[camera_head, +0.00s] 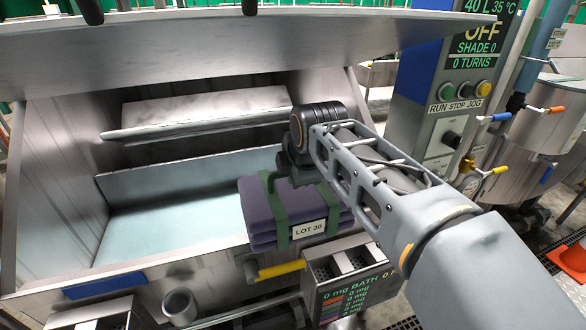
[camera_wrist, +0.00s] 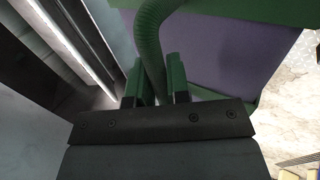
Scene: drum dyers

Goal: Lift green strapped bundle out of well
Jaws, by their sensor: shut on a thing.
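The bundle (camera_head: 262,215) is folded purple cloth with green straps and a white "LOT 30" tag. It is at the right front of the open steel well (camera_head: 160,205), and in the head view it overlaps the well's front rim. I cannot tell how far it is above the well floor. My gripper (camera_head: 283,178) is over the bundle's top. In the wrist view, my gripper (camera_wrist: 157,88) is shut on a curved green strap handle (camera_wrist: 150,40), with the purple cloth (camera_wrist: 225,50) behind it. My arm hides part of the bundle's right side.
A raised steel lid (camera_head: 230,35) hangs over the well, with a steel bar (camera_head: 200,125) at the back. A control panel (camera_head: 455,95) stands to the right. A yellow handle (camera_head: 280,270) and a dosing box (camera_head: 350,275) are in front.

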